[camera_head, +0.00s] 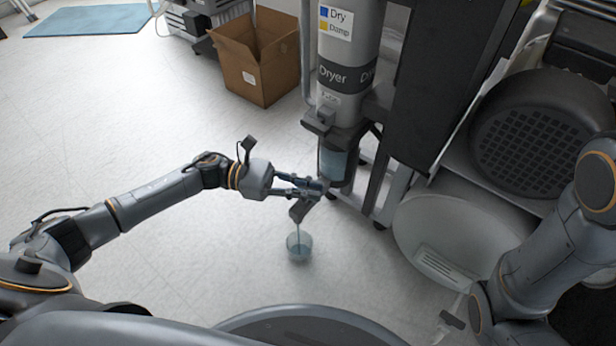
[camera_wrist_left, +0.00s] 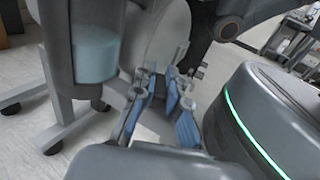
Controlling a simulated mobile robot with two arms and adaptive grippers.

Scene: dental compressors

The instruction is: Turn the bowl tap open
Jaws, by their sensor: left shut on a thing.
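The dryer's clear bowl (camera_head: 332,166) holds bluish liquid under the grey dryer column; it also shows in the left wrist view (camera_wrist_left: 97,55). My left gripper (camera_head: 318,190) is beside the lower end of the bowl, its fingers shut on the bowl tap, which they mostly hide. In the left wrist view the blue-padded fingers (camera_wrist_left: 160,85) point toward small fittings below the bowl. A dark piece (camera_head: 299,210) hangs just under the fingers. A thin pale line runs from it down to a clear cup (camera_head: 299,247) on the floor; I cannot tell whether it is liquid or a tube. My right gripper is not distinguishable.
The dryer (camera_head: 345,75) stands on a frame with metal legs (camera_head: 383,205). A white tank (camera_head: 440,235) and a dark round fan grille (camera_head: 530,150) are at the right. A cardboard box (camera_head: 265,60) stands behind.

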